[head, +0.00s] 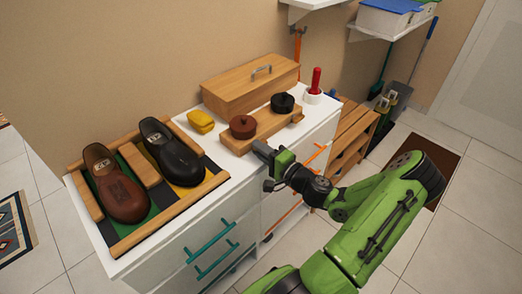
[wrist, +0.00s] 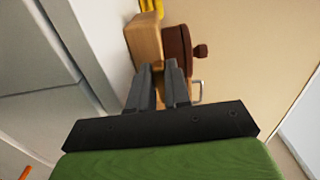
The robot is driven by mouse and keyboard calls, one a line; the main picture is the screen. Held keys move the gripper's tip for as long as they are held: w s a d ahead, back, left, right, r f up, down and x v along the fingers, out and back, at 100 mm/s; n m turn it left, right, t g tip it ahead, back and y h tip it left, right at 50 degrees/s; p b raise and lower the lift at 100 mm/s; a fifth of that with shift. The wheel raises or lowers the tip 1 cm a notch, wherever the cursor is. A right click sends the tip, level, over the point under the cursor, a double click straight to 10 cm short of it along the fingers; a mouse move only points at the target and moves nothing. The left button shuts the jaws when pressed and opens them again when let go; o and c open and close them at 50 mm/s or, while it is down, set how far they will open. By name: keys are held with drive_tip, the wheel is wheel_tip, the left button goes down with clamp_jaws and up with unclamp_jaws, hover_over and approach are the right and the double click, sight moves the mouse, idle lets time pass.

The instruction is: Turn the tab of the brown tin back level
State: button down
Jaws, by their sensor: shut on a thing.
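The brown tin (head: 243,126) stands upright on a wooden board (head: 262,131) on the white cabinet top, with a small knob on its lid. In the wrist view the brown tin (wrist: 177,52) appears sideways, just beyond my fingers. My gripper (head: 262,150) reaches in from the front right to the near side of the tin. In the wrist view my gripper (wrist: 158,68) has its fingers close together at the tin's front, shut on its tab. The tab is hidden between the fingers, so its tilt cannot be seen.
A black tin (head: 283,103) stands on the same board, right of the brown one. A wooden box (head: 252,84) with a metal handle is behind. A yellow object (head: 201,121) lies left of the board. A shoe tray (head: 88,195) fills the left; a red-handled item (head: 315,86) stands right.

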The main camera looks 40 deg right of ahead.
drive_tip(key=c, duration=1.1)
unclamp_jaws()
